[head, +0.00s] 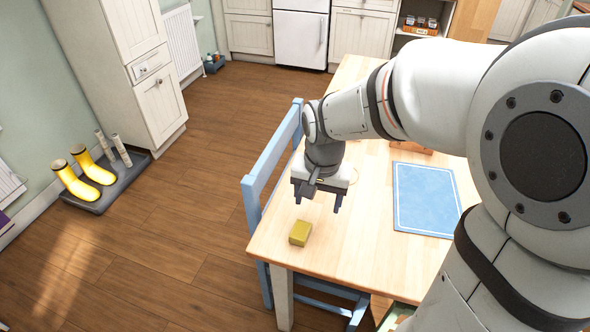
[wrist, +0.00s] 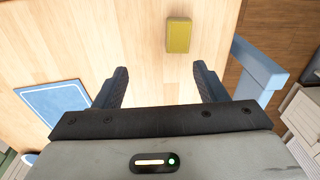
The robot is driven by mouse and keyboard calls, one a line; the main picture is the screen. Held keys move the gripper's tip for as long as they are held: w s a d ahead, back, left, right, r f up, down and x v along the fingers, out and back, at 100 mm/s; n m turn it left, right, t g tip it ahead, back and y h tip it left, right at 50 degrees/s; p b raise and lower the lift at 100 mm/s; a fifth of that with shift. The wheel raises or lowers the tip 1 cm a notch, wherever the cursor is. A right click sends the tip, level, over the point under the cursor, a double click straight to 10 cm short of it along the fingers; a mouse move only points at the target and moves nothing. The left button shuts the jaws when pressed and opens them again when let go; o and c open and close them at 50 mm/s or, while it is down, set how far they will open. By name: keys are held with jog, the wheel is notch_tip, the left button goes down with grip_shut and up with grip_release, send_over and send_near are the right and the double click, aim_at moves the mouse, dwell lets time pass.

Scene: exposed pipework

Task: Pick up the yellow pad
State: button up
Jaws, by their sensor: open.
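The yellow pad (head: 300,232) is a small block lying on the wooden table near its front left corner. It also shows in the wrist view (wrist: 178,35), ahead of the fingertips and a little right of the middle between them. My gripper (head: 318,202) hangs over the table, a little behind and to the right of the pad in the head view. In the wrist view its two dark fingers (wrist: 162,78) are spread wide with nothing between them. The pad is apart from both fingers.
The wooden table (head: 370,252) has clear surface around the pad. A blue placemat (head: 425,199) lies to the right. A blue chair (head: 266,165) stands against the table's left side. Yellow boots (head: 75,183) stand on a dark tray far left.

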jog(key=m+b, duration=0.1)
send_over(301, 229)
jog(key=shift+g, duration=0.3)
jog(key=f, duration=0.5)
jog(key=shift+a+f, duration=0.35)
jog(key=shift+f, duration=0.05)
jog(key=shift+a+f, duration=0.1)
jog(key=shift+f, duration=0.25)
jog(key=f, duration=0.2)
jog(key=f+b, duration=0.1)
jog(key=f, duration=0.4)
jog(key=shift+d, duration=0.35)
jog(key=c, duration=1.1)
